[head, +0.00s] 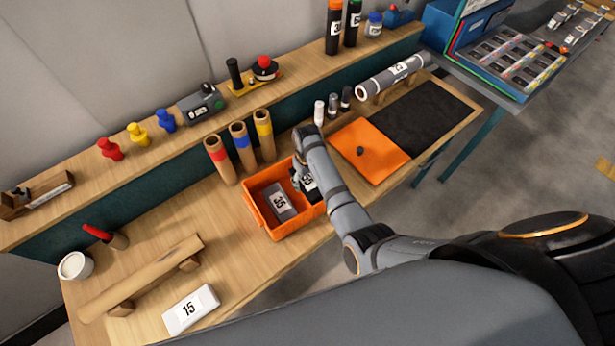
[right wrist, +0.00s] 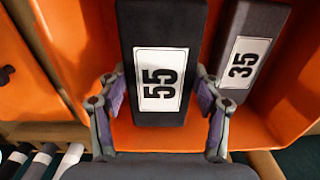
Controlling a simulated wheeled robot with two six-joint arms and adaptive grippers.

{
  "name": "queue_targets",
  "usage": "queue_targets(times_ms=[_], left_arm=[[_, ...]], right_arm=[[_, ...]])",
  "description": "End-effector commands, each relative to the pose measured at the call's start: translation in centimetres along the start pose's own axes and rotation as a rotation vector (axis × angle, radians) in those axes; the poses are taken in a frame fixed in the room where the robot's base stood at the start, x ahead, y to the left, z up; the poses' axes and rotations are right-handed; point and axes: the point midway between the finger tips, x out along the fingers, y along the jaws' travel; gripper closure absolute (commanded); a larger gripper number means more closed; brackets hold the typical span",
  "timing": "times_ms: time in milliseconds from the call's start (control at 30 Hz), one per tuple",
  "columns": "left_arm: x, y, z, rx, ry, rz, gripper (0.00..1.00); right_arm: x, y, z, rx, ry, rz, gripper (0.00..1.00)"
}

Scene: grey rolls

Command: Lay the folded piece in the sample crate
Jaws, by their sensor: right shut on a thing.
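The orange crate (head: 300,224) stands open on the bench; its walls also show in the right wrist view (right wrist: 62,50). My right gripper (head: 303,176) is shut on a dark grey piece labelled 55 (right wrist: 160,30), with one finger on each side of it. This piece (head: 309,182) is at the crate's right part; whether it touches the floor I cannot tell. A grey piece labelled 35 (head: 281,201) lies in the crate beside it, and it also shows in the right wrist view (right wrist: 243,50). My left gripper is out of view.
An orange lid (head: 375,143) with a dark knob lies right of the crate. Cardboard tubes with coloured bands (head: 242,147) stand behind it. A white piece labelled 15 (head: 190,309) and a long roll on supports (head: 140,278) lie to the left. A black mat (head: 422,118) is at right.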

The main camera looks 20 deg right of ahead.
Motion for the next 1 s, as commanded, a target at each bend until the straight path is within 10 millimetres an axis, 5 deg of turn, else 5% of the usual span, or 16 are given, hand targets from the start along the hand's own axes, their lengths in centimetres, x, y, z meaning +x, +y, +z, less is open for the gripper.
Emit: queue_targets(times_ms=[300, 767, 800, 1000], left_arm=[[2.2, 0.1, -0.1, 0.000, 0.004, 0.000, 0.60], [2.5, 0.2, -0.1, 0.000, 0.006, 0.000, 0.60], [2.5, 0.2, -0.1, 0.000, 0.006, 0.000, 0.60], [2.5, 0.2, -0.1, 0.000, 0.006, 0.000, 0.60]], right_arm=[[3.5, 0.0, -0.1, 0.000, 0.001, 0.000, 0.71], [4.2, 0.0, -0.1, 0.000, 0.001, 0.000, 0.71], [4.2, 0.0, 0.0, 0.000, 0.001, 0.000, 0.33], [4.2, 0.0, 0.0, 0.000, 0.001, 0.000, 0.08]])
